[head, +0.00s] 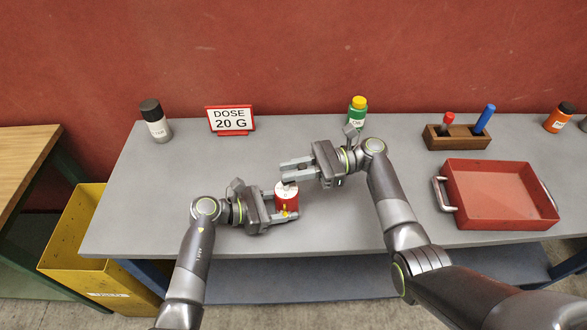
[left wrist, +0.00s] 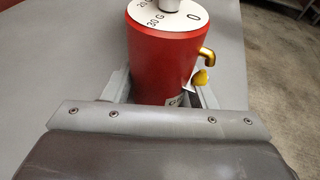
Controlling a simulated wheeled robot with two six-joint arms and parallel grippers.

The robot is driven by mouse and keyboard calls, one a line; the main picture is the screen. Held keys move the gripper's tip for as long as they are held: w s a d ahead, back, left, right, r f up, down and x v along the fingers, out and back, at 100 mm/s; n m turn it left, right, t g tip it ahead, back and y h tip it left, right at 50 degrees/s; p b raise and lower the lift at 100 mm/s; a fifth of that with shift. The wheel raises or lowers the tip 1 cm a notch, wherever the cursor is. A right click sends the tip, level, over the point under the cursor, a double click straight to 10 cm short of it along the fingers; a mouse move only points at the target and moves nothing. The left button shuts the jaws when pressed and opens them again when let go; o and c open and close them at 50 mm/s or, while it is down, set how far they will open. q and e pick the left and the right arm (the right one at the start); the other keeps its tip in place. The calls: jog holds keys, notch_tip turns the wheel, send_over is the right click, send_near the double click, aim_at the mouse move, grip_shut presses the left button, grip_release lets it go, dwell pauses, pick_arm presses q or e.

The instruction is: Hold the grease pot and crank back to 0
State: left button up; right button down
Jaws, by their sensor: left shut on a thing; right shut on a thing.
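The red grease pot (head: 287,200) stands upright near the front middle of the bench. My left gripper (head: 288,212) is shut around its lower body, and the left wrist view shows the pot (left wrist: 163,65) between the fingers. Its white top dial (left wrist: 170,18) bears 0, 30 G and a partly cut-off 20. A grey crank hub (left wrist: 168,4) rises from the dial's centre. A brass spout (left wrist: 207,54) sticks out at the right, with a yellow blob (left wrist: 201,77) below it. My right gripper (head: 284,171) is shut on the crank above the pot; its fingers hide most of the crank.
A red sign (head: 231,119) reading DOSE 20 G stands at the back. A dark-capped jar (head: 156,122), a green bottle (head: 356,116) and a wooden holder (head: 458,138) line the back. A red tray (head: 497,213) lies right.

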jog(key=shift+f+t, duration=0.1)
jog(key=shift+t, duration=0.2)
jog(key=m+t, duration=0.2)
jog(key=t, duration=0.1)
jog(key=s+m+t, duration=0.1)
jog(key=m+t, duration=0.1)
jog(key=t, duration=0.2)
jog(key=shift+d+m, duration=0.2)
jog(key=shift+m, duration=0.2)
jog(key=shift+s+m+t+h, duration=0.2)
jog(key=shift+m+t+h, duration=0.4)
jog(key=shift+m+t, duration=0.65)
jog(key=shift+s+m+t+h, duration=0.2)
jog(key=shift+m+t+h, duration=0.5)
jog(key=shift+t, duration=0.95)
jog(key=shift+m, duration=0.25)
jog(key=c, duration=1.3)
grip_release()
jog(key=shift+d, duration=0.1)
jog(key=shift+d, duration=0.1)
jog(key=v, duration=1.2)
jog(key=shift+s, duration=0.1)
